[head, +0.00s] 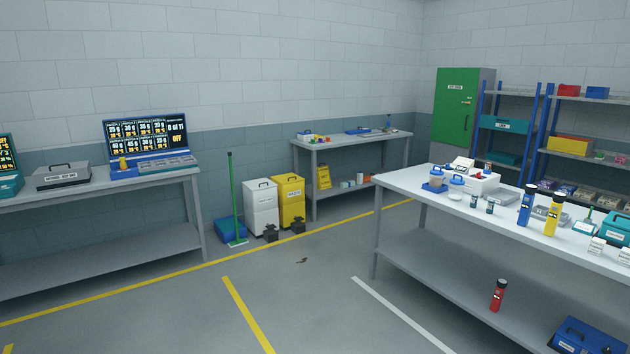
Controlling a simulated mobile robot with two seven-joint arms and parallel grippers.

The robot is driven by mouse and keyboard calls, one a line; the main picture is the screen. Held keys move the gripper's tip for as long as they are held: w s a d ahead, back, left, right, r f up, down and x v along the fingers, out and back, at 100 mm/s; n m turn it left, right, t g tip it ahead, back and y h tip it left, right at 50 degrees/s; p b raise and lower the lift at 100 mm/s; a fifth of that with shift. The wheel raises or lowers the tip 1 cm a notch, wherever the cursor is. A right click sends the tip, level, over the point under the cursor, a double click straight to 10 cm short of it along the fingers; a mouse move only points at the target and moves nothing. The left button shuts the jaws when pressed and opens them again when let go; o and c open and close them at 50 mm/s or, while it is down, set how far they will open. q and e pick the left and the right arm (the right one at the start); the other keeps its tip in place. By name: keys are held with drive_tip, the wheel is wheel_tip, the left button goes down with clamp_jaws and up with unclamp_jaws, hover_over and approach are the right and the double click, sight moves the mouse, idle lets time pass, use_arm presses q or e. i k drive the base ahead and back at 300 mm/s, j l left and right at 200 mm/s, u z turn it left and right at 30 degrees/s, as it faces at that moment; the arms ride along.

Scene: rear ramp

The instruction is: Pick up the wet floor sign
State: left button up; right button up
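A small yellow upright panel (323,177) with dark markings stands at the left end of the lower shelf of the back table. It looks like the wet floor sign, but its print is too small to read. The back table's top is above it, and a yellow bin stands to its left. Neither of my grippers is in view.
The back table (375,138) stands against the wall. A long workbench (410,187) fills the right. A small dark thing (302,260) lies on otherwise open floor.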

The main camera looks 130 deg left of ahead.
sight(324, 182)
drive_tip(key=u, duration=4.45)
drive_tip(key=i+l+z, duration=0.2)
drive_tip(key=i, duration=2)
drive_tip(key=i+u, duration=0.4)
drive_tip(key=i, duration=0.3)
drive_tip(key=i+l+u, duration=0.15)
drive_tip(key=i+u, duration=0.3)
drive_tip(key=i, duration=0.25)
drive_tip(key=i+j+z, duration=0.1)
drive_tip(key=i, duration=0.65)
drive_tip(key=i+j+z, duration=0.1)
drive_tip(key=i, duration=0.7)
drive_tip(key=i+z, duration=0.35)
drive_tip(key=i, duration=0.4)
drive_tip(key=i+z, duration=0.35)
drive_tip(key=i, duration=0.4)
